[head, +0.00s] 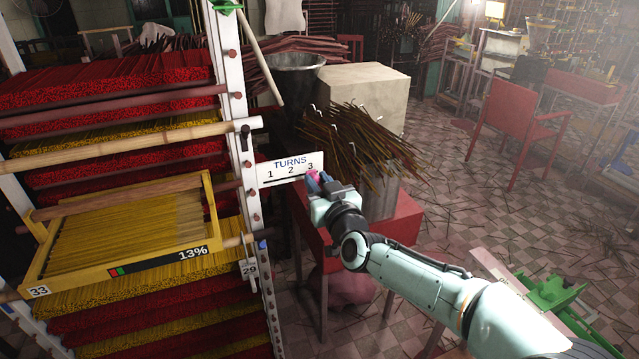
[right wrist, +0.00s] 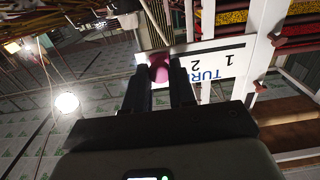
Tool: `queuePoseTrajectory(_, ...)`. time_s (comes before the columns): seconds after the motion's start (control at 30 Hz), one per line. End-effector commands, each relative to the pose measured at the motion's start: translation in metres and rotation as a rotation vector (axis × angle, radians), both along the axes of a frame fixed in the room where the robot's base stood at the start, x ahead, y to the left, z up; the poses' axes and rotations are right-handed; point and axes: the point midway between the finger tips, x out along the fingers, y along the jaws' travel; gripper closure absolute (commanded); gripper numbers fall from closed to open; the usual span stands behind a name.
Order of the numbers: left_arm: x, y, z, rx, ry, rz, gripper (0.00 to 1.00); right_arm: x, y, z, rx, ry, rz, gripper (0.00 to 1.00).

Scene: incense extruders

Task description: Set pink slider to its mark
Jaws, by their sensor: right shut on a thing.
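The pink slider (head: 312,178) sits at the right end of the white TURNS scale (head: 280,166), just below and right of the number 3. The scale carries the numbers 1, 2 and 3 above a dark line. My right gripper (head: 320,188) is shut on the pink slider. In the right wrist view the slider (right wrist: 159,68) is between the two dark fingers (right wrist: 159,84), with the scale (right wrist: 215,70) to its right. There the 1 and 2 show, and the 3 is hidden. My left gripper is out of view.
The scale is fixed to a white rack post (head: 232,110) beside shelves of red and yellow incense sticks. A yellow tray (head: 125,268) marked 13% and 33 sticks out at left. A red table (head: 395,225) with stick bundles stands behind my right arm.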

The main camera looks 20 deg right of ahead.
Motion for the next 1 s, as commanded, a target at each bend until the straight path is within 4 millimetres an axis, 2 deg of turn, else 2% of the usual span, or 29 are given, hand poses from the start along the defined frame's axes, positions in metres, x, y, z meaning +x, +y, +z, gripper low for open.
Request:
queuePoseTrajectory(0.03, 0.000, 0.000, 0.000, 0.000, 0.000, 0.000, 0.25, 0.000, -0.006, 0.001, -0.001, -0.003, -0.012, 1.00)
queuePoseTrajectory(0.17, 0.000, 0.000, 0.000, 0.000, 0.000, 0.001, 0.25, 0.000, -0.007, 0.001, -0.002, -0.003, -0.014, 1.00)
queuePoseTrajectory(0.2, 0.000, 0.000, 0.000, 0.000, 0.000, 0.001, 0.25, 0.000, -0.007, 0.001, -0.002, -0.003, -0.015, 0.66)
queuePoseTrajectory(0.23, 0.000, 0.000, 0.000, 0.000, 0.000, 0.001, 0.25, 0.000, -0.007, 0.001, -0.002, -0.003, -0.015, 0.56)
queuePoseTrajectory(0.27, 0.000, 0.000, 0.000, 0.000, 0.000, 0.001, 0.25, 0.000, -0.007, 0.001, -0.002, -0.003, -0.014, 0.51)
queuePoseTrajectory(0.53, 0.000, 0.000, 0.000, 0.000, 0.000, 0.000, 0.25, 0.000, -0.004, 0.000, -0.001, -0.002, -0.009, 0.51)
queuePoseTrajectory(0.67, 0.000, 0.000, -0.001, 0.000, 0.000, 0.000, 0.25, -0.007, -0.004, 0.001, -0.001, -0.002, -0.008, 0.51)
queuePoseTrajectory(0.77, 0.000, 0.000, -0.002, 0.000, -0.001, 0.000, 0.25, -0.021, -0.005, 0.001, -0.001, -0.002, -0.007, 0.51)
queuePoseTrajectory(1.0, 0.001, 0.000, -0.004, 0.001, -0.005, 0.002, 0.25, -0.076, -0.007, 0.002, -0.002, -0.005, -0.009, 0.51)
